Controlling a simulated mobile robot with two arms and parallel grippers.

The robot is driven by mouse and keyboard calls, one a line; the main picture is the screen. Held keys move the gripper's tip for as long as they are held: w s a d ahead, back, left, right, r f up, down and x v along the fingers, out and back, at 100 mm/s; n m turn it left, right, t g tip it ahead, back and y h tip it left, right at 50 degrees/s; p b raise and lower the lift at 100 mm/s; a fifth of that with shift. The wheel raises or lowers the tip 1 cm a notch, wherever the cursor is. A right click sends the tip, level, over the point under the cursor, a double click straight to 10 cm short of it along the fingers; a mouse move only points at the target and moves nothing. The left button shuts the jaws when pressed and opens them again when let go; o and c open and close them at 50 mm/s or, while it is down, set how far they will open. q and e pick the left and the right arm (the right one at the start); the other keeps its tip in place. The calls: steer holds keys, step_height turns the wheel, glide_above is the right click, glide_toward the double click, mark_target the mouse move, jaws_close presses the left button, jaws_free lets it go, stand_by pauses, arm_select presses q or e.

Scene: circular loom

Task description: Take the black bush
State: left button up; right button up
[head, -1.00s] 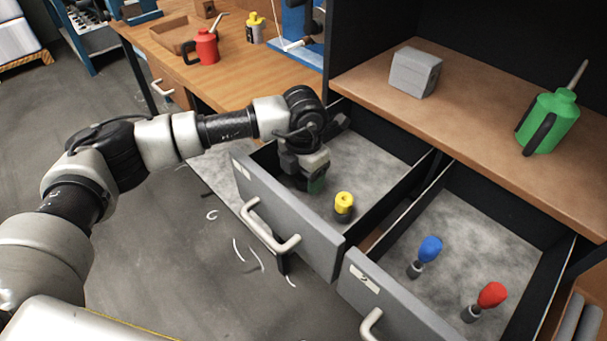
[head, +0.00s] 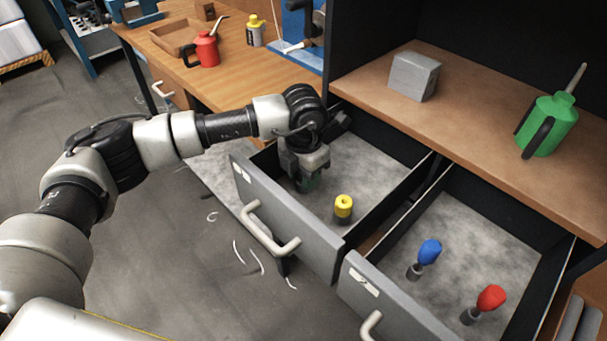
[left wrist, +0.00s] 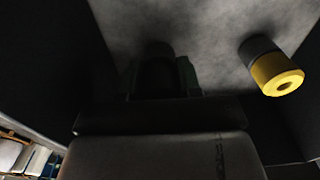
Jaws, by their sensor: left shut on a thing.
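My left gripper (head: 306,184) reaches down into the left open drawer, near its front panel. In the left wrist view its two dark green fingers (left wrist: 160,80) are closed around a dark, round-looking thing, the black bush (left wrist: 159,68), seen in shadow between them. In the head view the gripper hides the bush. I cannot tell whether it touches the drawer floor.
A yellow-topped piece (head: 343,207) stands in the left drawer (head: 280,217), right of my gripper. The right drawer (head: 400,305) holds a blue-topped piece (head: 430,251) and a red-topped piece (head: 491,297). A grey block (head: 414,76) and green can (head: 547,125) stand on the shelf.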

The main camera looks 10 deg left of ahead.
arm_select(q)
steer(key=shift+r+p, duration=0.75)
steer(key=shift+r, duration=1.15)
